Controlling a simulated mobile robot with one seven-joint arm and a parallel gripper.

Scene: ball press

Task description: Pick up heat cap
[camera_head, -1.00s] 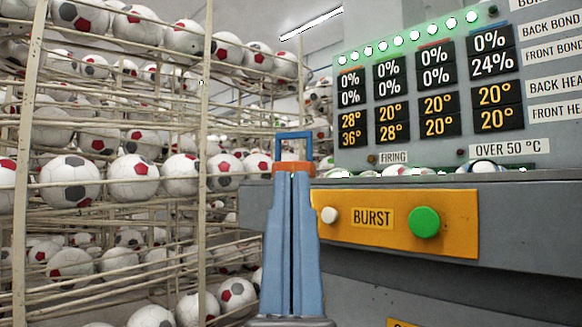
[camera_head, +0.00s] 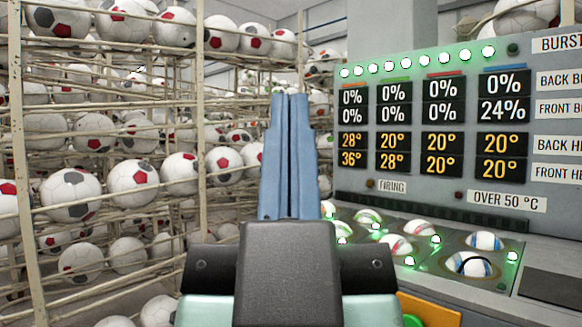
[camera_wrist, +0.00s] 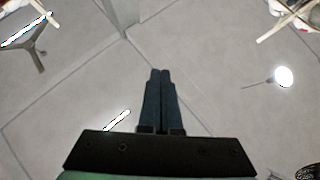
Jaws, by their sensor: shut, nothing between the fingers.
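My gripper (camera_head: 290,97) stands upright in the middle of the head view, its two long blue fingers pressed together and empty. It also shows in the wrist view (camera_wrist: 160,72), where the shut fingers point over a plain grey surface. No heat cap can be made out in either view now; a blue handle with an orange band showed behind the fingers earlier. Whether it is hidden behind my gripper or out of view, I cannot tell.
The press (camera_head: 450,210) is at the right, with several balls in round sockets and lit green lamps. Its display panel (camera_head: 430,115) rises behind. Part of an orange button plate (camera_head: 430,312) shows low at the right. A rack (camera_head: 202,150) of footballs fills the left.

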